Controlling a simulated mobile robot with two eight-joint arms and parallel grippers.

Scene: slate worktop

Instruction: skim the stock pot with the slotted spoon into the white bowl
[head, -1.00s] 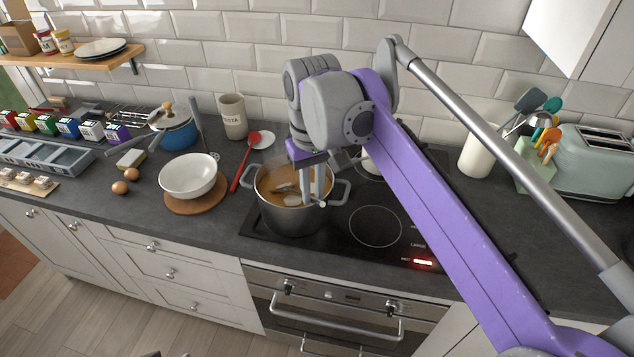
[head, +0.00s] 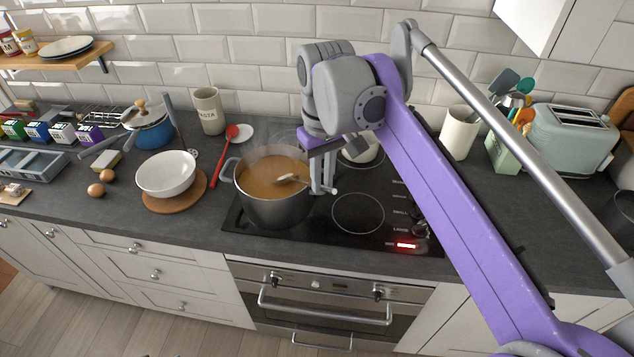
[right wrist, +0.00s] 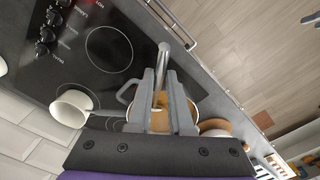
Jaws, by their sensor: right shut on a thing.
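The stock pot (head: 272,208) stands on the hob, holding steaming orange-brown broth. My right gripper (head: 322,180) is over its right side, shut on the metal handle of a spoon (head: 288,178). The pale spoon head lies at the broth's surface; I cannot tell whether it is slotted. In the right wrist view the handle end (right wrist: 163,48) sticks out between the fingers (right wrist: 160,98), with the pot behind. The white bowl (head: 165,174) stands upright on a round wooden board, left of the pot. A utensil with a holed round head (head: 193,153) lies behind the bowl. My left gripper is out of view.
A red spoon (head: 222,157) lies between bowl and pot. A blue pot (head: 152,134), a pasta jar (head: 208,110) and eggs (head: 97,189) are around the bowl. The hob (head: 358,213) is clear in front right; a white pot stands behind my gripper.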

